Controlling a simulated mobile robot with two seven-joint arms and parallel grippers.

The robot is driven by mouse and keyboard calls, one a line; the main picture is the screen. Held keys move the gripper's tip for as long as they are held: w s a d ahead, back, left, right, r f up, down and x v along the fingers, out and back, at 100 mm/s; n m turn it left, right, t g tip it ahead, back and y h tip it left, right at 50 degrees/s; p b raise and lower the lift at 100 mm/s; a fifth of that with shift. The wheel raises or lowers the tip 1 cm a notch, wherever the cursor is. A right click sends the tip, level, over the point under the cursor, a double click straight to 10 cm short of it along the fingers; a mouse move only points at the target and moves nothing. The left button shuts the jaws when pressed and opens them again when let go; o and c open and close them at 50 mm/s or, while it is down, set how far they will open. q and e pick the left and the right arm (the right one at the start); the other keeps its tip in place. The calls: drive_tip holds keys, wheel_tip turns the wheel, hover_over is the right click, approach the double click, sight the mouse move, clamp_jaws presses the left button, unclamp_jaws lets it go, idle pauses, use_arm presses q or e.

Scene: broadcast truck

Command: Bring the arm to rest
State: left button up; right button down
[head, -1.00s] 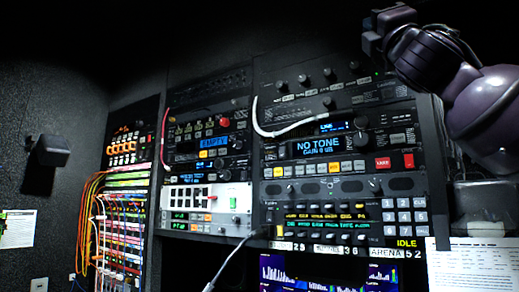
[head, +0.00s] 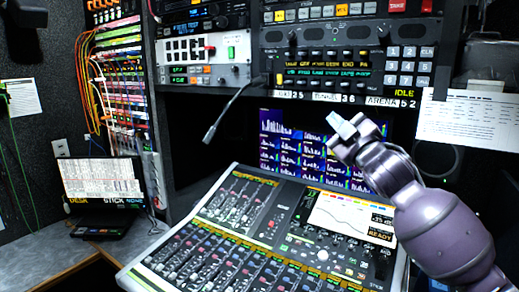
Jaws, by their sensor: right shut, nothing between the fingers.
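My right arm comes in from the right edge in the head view. Its gripper (head: 343,128) is shut and empty, pointing up and to the left. It is in front of the blue meter screen (head: 283,145) and above the mixing console's far edge, and it appears clear of both. My left gripper is not in view.
The mixing console (head: 235,215) with faders and a small display fills the lower middle. A gooseneck microphone (head: 211,133) hangs out from the rack (head: 345,62). A laptop-like screen (head: 100,183) stands on the desk at left. Cables run down the left rack.

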drive_tip(key=s+d+f+m+g+h, duration=0.1)
drive_tip(key=s+d+f+m+h, duration=0.15)
drive_tip(key=f, duration=0.85)
drive_tip(key=s+d+f+m+g+h, duration=0.1)
drive_tip(key=s+f+m, duration=0.25)
drive_tip(key=f, duration=0.75)
drive_tip(key=s+d+f+m+g+h, duration=0.1)
drive_tip(key=s+d+f+m+h, duration=0.2)
drive_tip(key=f, duration=0.8)
drive_tip(key=s+d+f+m+g+h, duration=0.1)
drive_tip(key=s+d+f+m+g, duration=0.1)
drive_tip(key=s+f, duration=0.9)
drive_tip(key=s+d+f+m+g+h, duration=0.1)
drive_tip(key=s+d+f+m+g, duration=0.1)
drive_tip(key=s+f, duration=1)
drive_tip(key=s+m+g, duration=0.1)
drive_tip(key=s+g, duration=0.1)
drive_tip(key=s, duration=0.1)
drive_tip(key=shift+f, duration=0.15)
drive_tip(key=shift+s+d+h, duration=0.1)
drive_tip(key=shift+h, duration=0.15)
